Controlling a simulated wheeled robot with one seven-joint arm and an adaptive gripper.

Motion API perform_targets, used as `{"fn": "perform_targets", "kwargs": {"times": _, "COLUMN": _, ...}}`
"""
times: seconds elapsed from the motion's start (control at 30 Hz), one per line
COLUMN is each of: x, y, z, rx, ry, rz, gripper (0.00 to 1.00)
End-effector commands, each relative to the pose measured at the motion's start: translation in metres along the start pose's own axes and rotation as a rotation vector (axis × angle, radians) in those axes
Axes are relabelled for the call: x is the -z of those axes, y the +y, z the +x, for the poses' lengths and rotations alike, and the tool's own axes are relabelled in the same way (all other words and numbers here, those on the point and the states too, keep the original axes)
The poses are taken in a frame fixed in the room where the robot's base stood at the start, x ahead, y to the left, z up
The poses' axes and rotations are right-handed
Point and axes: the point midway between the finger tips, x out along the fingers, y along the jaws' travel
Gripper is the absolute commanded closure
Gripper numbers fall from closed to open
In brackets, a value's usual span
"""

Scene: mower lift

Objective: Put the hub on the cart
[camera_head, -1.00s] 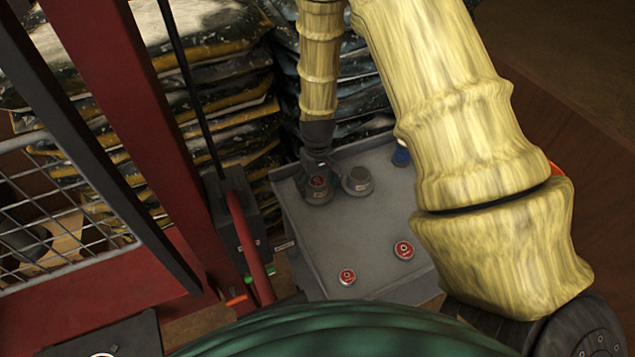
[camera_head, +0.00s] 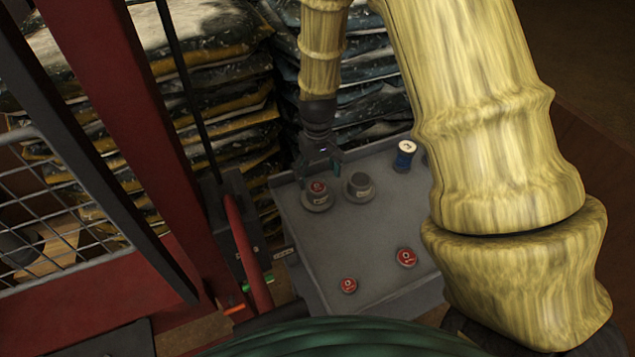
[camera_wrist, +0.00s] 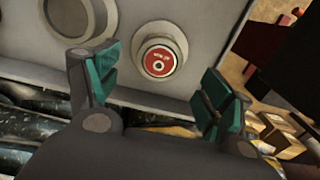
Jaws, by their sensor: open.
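A round grey hub with a red top label (camera_head: 317,194) stands upright on the grey, rimmed top of what looks like the cart (camera_head: 345,245), near its back left corner. It also shows in the wrist view (camera_wrist: 160,58), between and beyond the fingertips. My gripper (camera_head: 320,168) is open just above and behind this hub, with its green-padded fingers (camera_wrist: 160,80) spread and nothing held. A second grey hub-like piece with a dark top (camera_head: 360,187) stands close to the right; its edge shows in the wrist view (camera_wrist: 80,15).
Stacked bags (camera_head: 230,110) rise behind. A red frame (camera_head: 165,110) with a mesh panel stands left. The middle of the top is clear.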

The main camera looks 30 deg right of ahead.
Motion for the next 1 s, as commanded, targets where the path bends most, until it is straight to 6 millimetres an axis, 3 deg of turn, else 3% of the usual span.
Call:
{"fn": "perform_targets", "kwargs": {"times": 0.43, "x": 0.001, "y": 0.000, "z": -0.045, "rx": 0.000, "ry": 0.002, "rz": 0.000, "gripper": 0.20}}
{"fn": "perform_targets", "kwargs": {"times": 1.0, "x": 0.000, "y": 0.000, "z": -0.054, "rx": 0.000, "ry": 0.000, "rz": 0.000, "gripper": 0.20}}
